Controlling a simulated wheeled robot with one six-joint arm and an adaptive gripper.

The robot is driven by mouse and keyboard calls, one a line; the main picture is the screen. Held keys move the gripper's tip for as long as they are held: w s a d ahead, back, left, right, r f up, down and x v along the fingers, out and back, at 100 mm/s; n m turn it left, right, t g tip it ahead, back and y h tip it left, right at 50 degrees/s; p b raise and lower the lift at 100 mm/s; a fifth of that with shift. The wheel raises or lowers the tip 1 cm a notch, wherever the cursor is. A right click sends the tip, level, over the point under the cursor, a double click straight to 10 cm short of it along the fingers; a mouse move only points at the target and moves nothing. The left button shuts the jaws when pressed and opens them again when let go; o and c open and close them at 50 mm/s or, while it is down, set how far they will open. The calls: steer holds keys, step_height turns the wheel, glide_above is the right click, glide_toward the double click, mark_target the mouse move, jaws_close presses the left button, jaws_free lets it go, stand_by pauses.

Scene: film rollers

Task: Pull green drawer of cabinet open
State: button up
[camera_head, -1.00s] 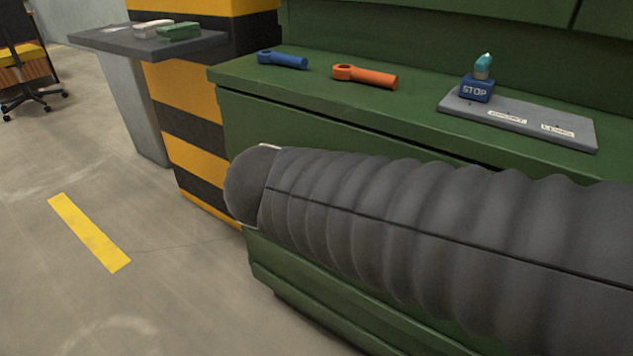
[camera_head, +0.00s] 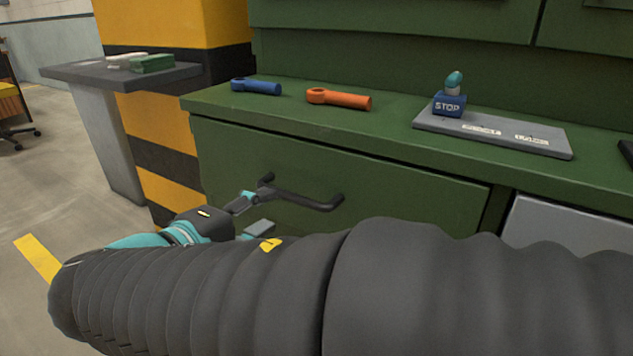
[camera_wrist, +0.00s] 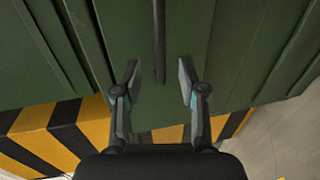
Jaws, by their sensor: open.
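The green drawer (camera_head: 400,188) is in the front of the green cabinet (camera_head: 390,120) and looks shut. Its dark bar handle (camera_head: 305,199) runs across the drawer front. My gripper (camera_head: 254,213) is open near the left end of the handle. In the wrist view, the handle (camera_wrist: 160,40) lies in line with the gap between the two open fingers of my gripper (camera_wrist: 159,74). I cannot tell whether the fingers touch it. My dark ribbed arm hides the lower part of the drawer front in the head view.
On the cabinet top lie a blue tool (camera_head: 256,87), an orange tool (camera_head: 340,99) and a grey plate (camera_head: 490,131) with a blue STOP block (camera_head: 449,104). A yellow-black striped pillar (camera_head: 165,145) and a grey stand (camera_head: 105,140) are at left. The floor (camera_head: 60,195) at left is open.

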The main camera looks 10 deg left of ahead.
mark_target(290, 199)
steer(key=x, duration=0.8)
steer(key=shift+w+d, duration=0.1)
steer(key=shift+w, duration=0.05)
jaws_close()
